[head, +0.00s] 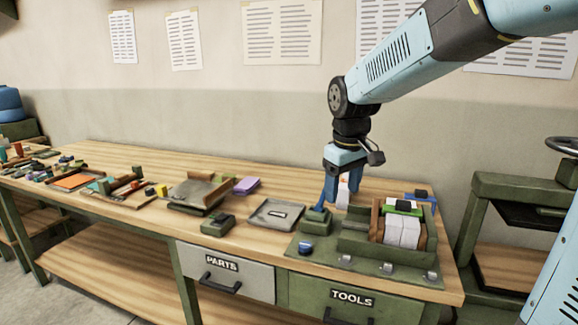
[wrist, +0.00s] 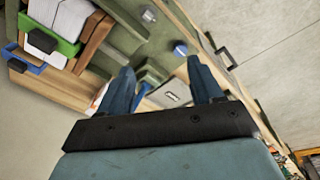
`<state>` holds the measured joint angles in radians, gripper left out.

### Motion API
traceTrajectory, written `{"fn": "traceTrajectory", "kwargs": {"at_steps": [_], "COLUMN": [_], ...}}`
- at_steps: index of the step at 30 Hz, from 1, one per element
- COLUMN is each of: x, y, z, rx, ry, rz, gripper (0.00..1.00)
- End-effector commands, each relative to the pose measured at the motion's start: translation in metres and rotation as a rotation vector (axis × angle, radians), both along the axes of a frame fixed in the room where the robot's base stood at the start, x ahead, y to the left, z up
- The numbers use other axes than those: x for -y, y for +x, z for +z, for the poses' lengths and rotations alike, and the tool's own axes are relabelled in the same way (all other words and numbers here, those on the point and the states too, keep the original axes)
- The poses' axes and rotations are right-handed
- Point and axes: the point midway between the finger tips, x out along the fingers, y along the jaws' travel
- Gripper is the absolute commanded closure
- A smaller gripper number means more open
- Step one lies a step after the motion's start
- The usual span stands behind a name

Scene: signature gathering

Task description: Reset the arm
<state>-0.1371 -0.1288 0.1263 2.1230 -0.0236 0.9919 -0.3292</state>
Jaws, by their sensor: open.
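My gripper (head: 341,190) is at the end of my arm over the right part of the workbench (head: 150,160), pointing down. In the wrist view my gripper (wrist: 162,80) shows two blue fingers set apart, with nothing held between them. In the head view it hangs behind a small green block with a blue top (head: 317,220) and left of a green press-like fixture (head: 362,238) holding white paper stacks (head: 403,232). The fixture with the paper also shows at the upper left of the wrist view. I cannot tell whether the fingers touch anything.
A grey tray (head: 276,214), a purple pad (head: 247,185) and a dark green stamp-like block (head: 218,224) lie left of my gripper. Many small items crowd the bench's left end. Drawers marked PARTS (head: 224,270) and TOOLS (head: 340,299) are shut. A green stand (head: 505,190) is at right.

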Motion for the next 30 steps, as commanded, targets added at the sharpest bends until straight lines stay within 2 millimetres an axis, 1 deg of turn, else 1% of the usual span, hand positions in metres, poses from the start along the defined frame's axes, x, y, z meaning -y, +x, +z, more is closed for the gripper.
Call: {"fn": "traceTrajectory", "kwargs": {"at_steps": [1, 3, 10, 15, 21, 25, 30], "x": [0.009, 0.021, 0.055, 0.076, 0.096, 0.105, 0.110], "y": [-0.012, -0.026, -0.074, -0.111, -0.152, -0.171, -0.184], "z": [0.007, 0.014, 0.028, 0.033, 0.031, 0.027, 0.023], "rx": [0.022, 0.048, 0.133, 0.196, 0.264, 0.297, 0.319], "ry": [0.006, 0.015, 0.054, 0.090, 0.138, 0.166, 0.185], "rz": [-0.034, -0.082, -0.235, -0.346, -0.470, -0.529, -0.571], "gripper": [0.35, 0.35, 0.35, 0.35, 0.35, 0.35, 0.35]}}
